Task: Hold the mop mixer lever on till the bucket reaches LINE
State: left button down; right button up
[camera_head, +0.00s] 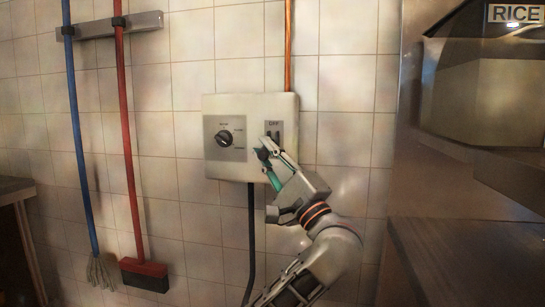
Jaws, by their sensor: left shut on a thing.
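A pale control box (236,101) is fixed to the tiled wall. It has a black rotary knob (224,138) on a dark plate at its left and a lever switch (274,132) in a slot at its right, under a small label that seems to read OFF. My left gripper (266,149) reaches up from below to the switch and is shut on its lever. The fingers hide most of the lever, so its exact position is unclear. The bucket and its LINE mark are not in view. My right gripper is not in view.
A blue-handled mop (78,130) and a red-handled broom (128,140) hang from a wall rack (145,22) at left. A copper pipe (288,45) enters the box from above and a black hose (251,235) leaves below. A steel counter (470,250) stands at right, below a RICE sign (514,13).

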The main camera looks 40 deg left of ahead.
pick_arm(q)
jog(key=shift+f, duration=0.1)
dwell(0.3)
jog(key=c, duration=1.9)
grip_release()
jog(key=v, duration=1.2)
